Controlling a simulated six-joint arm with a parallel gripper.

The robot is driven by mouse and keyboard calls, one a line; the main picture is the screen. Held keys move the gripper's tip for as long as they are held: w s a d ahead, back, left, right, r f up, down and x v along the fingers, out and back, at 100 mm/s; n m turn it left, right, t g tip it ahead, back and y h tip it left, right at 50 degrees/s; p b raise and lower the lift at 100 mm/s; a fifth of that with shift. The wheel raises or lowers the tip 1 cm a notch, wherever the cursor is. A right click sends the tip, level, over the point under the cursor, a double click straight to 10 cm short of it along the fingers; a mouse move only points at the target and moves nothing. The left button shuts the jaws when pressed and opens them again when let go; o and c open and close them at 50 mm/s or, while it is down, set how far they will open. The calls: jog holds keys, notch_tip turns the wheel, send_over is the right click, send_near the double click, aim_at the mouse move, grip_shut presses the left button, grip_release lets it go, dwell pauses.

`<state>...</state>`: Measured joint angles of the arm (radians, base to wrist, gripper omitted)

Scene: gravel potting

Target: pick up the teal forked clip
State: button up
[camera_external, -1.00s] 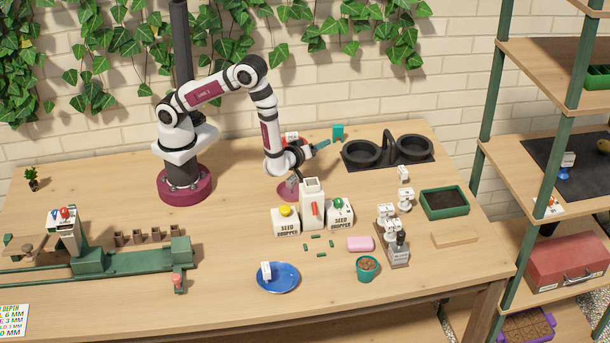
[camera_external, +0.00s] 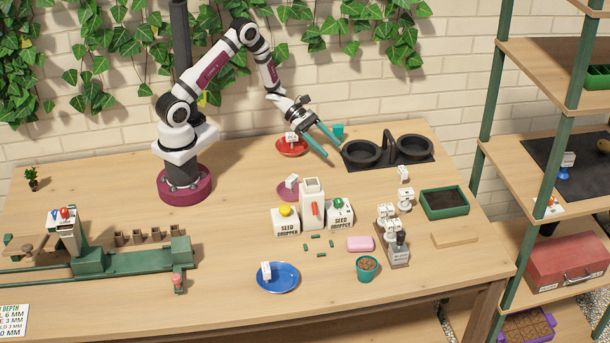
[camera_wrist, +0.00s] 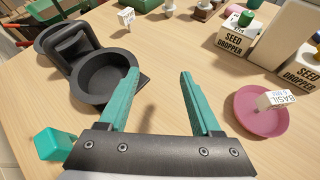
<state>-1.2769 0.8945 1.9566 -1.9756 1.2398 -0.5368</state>
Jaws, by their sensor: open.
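A small teal block-like thing (camera_external: 338,130) stands at the back of the table, left of the black twin basin; it may be the clip, but I cannot make out a fork. It also shows at the lower left in the wrist view (camera_wrist: 55,145), outside my left finger. My gripper (camera_external: 333,151) has long teal fingers, spread apart and pointing down toward the table beside the basin. In the wrist view the gap between the fingers (camera_wrist: 158,75) is empty, with bare wood behind it.
The black twin basin (camera_external: 386,165) is close to my fingers. A red dish (camera_external: 281,152) and a pink dish (camera_external: 284,193), each with a white tag, lie to the left. Seed droppers (camera_external: 286,224) stand nearer the front. Several small green pieces (camera_external: 315,237) lie before them.

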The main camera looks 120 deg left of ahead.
aim_at(347, 140)
jog(key=s+a+n+y, duration=0.2)
jog(key=s+n+y, duration=0.1)
jog(key=s, duration=0.1)
jog(key=s+a+n+g+y, duration=0.1)
jog(key=s+a+n+y, duration=0.2)
jog(key=s, duration=0.1)
jog(key=s+a+f+n+y, duration=0.1)
jog(key=s+a+n+y, duration=0.1)
jog(key=s, duration=0.3)
jog(key=shift+a+n+g+y, duration=0.3)
jog(key=shift+n+g+y, duration=0.1)
jog(key=shift+n, duration=0.5)
jog(key=x, duration=1.5)
jog(key=shift+s+a+r, duration=0.1)
jog(key=shift+s+a, duration=0.1)
jog(key=shift+a, duration=0.1)
grip_shut()
